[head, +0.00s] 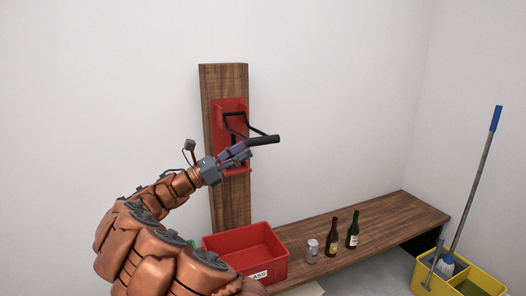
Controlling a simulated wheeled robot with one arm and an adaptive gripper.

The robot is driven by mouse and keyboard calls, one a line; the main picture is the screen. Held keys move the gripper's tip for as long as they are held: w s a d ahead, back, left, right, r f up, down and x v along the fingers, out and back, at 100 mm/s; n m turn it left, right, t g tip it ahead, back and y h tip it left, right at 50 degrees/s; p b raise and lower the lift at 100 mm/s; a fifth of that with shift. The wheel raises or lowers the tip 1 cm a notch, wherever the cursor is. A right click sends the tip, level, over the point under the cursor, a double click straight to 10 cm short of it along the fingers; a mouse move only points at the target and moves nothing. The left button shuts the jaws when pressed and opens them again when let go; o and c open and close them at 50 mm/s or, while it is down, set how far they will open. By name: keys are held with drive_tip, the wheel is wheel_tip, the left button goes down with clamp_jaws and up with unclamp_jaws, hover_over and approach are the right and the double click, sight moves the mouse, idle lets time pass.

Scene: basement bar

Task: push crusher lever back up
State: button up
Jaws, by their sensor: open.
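The red can crusher (219,109) is mounted on an upright wooden board against the wall. Its black lever (263,140) sticks out to the right, roughly level, with a thick dark grip at its end. My gripper (248,151) is open in front of the crusher, just below the lever grip. I cannot tell whether the fingers touch the lever. My gripper and wrist hide part of the crusher's lower half.
A red bin (247,237) stands on the wooden bench (390,215) below the crusher. A silver can (312,250), a brown bottle (332,238) and a green bottle (352,230) stand right of it. A yellow mop bucket (432,268) stands at the far right.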

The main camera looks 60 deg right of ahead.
sight(263, 141)
drive_tip(key=shift+f+x, duration=0.15)
drive_tip(key=shift+x, duration=1.75)
drive_tip(key=shift+f+x, duration=0.15)
drive_tip(key=shift+x, duration=1.75)
drive_tip(key=shift+s+d, duration=0.1)
drive_tip(key=shift+c, duration=0.4)
clamp_jaws()
